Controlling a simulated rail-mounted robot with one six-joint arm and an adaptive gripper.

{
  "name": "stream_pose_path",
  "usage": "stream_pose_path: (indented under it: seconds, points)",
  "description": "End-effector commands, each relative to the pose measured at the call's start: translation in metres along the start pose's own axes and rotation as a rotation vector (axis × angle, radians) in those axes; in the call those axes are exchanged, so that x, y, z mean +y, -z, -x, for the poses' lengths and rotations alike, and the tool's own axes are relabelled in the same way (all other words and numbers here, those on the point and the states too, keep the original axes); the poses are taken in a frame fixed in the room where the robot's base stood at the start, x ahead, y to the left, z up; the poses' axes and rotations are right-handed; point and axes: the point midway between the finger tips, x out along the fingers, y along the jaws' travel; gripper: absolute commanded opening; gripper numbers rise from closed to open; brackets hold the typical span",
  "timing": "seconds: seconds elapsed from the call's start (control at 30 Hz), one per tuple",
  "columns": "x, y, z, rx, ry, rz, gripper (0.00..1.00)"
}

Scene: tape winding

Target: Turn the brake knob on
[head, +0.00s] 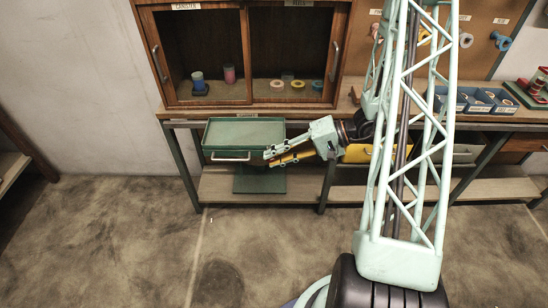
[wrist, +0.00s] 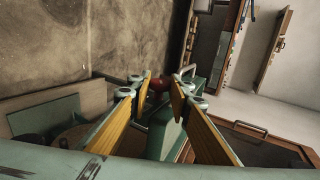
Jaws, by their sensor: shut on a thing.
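A dark red rounded knob (wrist: 158,85) shows between my fingertips in the wrist view. It looks like the brake knob, but its marks and how far it is turned cannot be made out. My gripper (wrist: 160,80) has its yellow-lined fingers on both sides of the knob and is shut on it. In the head view my gripper (head: 268,155) points left, in front of the green drawer (head: 243,133) under the bench. The knob cannot be made out in the head view.
A wooden cabinet (head: 247,55) with cups and tape rolls stands on the bench above. A yellow bin (head: 360,154) hangs right of my gripper, and blue trays (head: 480,100) stand on the bench at the right. The floor (head: 270,245) in front is clear.

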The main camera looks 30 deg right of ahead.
Motion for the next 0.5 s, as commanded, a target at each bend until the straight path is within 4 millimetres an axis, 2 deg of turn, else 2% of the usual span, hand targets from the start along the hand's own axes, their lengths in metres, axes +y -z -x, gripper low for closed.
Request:
stream_pose_path:
  seconds: [0.5]
  points:
    - [0.0003,0.0027,0.0008,0.005,0.070,0.002,0.08]
